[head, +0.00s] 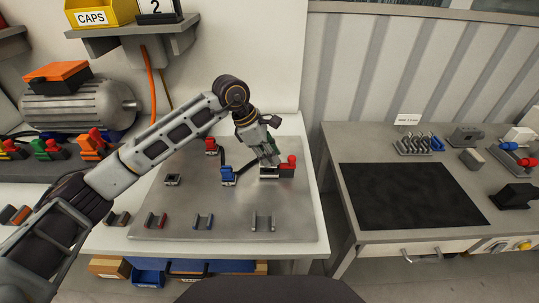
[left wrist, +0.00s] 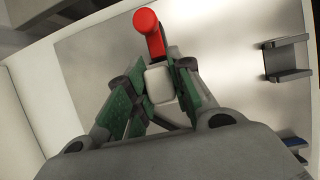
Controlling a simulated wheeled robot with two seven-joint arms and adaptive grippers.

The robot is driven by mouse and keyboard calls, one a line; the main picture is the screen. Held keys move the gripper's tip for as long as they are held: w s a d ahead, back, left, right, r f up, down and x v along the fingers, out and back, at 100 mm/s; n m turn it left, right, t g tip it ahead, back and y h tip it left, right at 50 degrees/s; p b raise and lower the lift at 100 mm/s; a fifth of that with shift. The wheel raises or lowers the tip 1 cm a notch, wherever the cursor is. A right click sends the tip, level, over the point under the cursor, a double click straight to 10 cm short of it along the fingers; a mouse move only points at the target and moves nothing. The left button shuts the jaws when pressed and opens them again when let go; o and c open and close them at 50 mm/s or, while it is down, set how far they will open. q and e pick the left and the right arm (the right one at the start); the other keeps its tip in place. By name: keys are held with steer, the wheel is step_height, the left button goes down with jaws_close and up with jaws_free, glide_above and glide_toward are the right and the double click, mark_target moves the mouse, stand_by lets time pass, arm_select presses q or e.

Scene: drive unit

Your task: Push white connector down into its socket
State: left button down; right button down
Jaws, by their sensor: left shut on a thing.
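My left gripper (head: 268,160) reaches down over the right part of the grey plate (head: 215,205). Its green-padded fingers (left wrist: 150,95) are shut on the white connector (left wrist: 159,84), which shows as a pale block between them in the left wrist view. In the head view a white part (head: 268,173) shows just below the fingertips, over a dark base. The fingers hide most of the connector. The socket under it is hidden, so I cannot tell how deep it sits. My right gripper is not in view.
A red-handled piece (head: 288,166) stands close to the right of the fingers; its red knob shows in the wrist view (left wrist: 148,30). A blue connector (head: 228,175) and a red connector (head: 211,146) stand to the left. An empty grey cradle (head: 263,222) lies in front.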

arm_select(q)
steer(key=shift+g, duration=0.3)
steer(key=shift+s+a+f+b, duration=0.1)
steer(key=shift+s+f+b, duration=0.05)
steer(key=shift+f, duration=0.5)
steer(key=shift+s+a+f+b, duration=0.1)
steer(key=shift+a+f+b, duration=0.05)
steer(key=shift+f, duration=0.55)
steer(key=shift+s+a+f+b, duration=0.1)
steer(key=shift+s+f+b, duration=0.05)
steer(key=shift+f, duration=0.5)
steer(key=c, duration=1.6)
jaws_free()
steer(key=shift+w+d+f, duration=0.1)
steer(key=shift+w, duration=0.1)
steer(key=shift+o, duration=1.1)
steer(key=shift+w+f+y, duration=0.15)
steer(key=shift+w+y, duration=0.1)
steer(key=shift+y, duration=0.05)
steer(key=shift+o, duration=1.1)
steer(key=shift+r, duration=0.25)
steer(key=shift+w+a+r, duration=0.1)
steer(key=shift+a+r, duration=0.1)
steer(key=shift+r, duration=0.5)
steer(key=v, duration=1)
steer(key=shift+a+r, duration=0.15)
steer(key=shift+r, duration=0.05)
